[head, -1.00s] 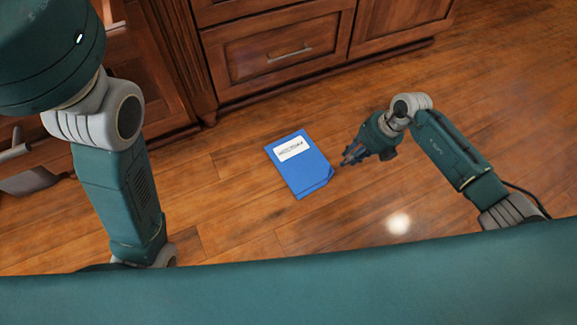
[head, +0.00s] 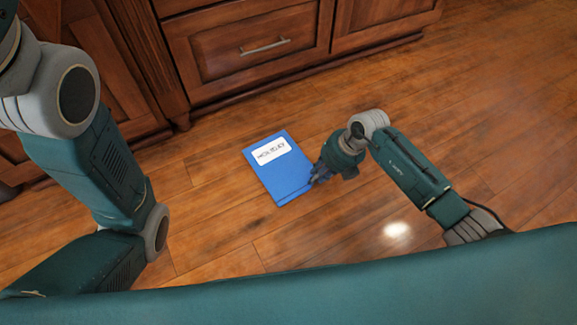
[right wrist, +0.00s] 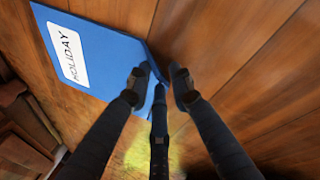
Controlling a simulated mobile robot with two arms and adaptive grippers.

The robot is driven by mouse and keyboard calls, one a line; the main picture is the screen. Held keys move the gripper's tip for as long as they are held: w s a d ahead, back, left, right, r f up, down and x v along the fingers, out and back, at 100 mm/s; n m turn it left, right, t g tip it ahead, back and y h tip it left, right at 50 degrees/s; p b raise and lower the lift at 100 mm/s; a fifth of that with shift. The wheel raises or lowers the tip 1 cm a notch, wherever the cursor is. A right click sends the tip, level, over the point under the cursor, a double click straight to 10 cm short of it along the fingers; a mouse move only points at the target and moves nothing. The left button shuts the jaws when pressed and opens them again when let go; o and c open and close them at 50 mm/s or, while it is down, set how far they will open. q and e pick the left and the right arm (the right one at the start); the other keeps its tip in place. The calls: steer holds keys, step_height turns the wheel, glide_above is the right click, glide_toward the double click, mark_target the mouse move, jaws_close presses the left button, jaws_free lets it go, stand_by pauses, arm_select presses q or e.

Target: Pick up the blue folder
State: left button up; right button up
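The blue folder (head: 275,180) lies flat on the wood floor, with a white label near its far end. In the right wrist view the folder (right wrist: 105,55) fills the upper left, and its label reads "HOLIDAY". My right gripper (head: 316,178) is low at the folder's right edge, near its near right corner. In the right wrist view its dark fingers (right wrist: 160,85) are spread apart, with the folder's corner near the gap between them. Nothing is visibly gripped, and contact is unclear. My left gripper is out of view; only left arm links show.
A wood cabinet with a drawer (head: 250,48) and a metal handle stands behind the folder. The wood floor (head: 480,110) is clear to the right and around the folder.

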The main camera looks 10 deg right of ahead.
steer(key=shift+a+f, duration=0.15)
jaws_close()
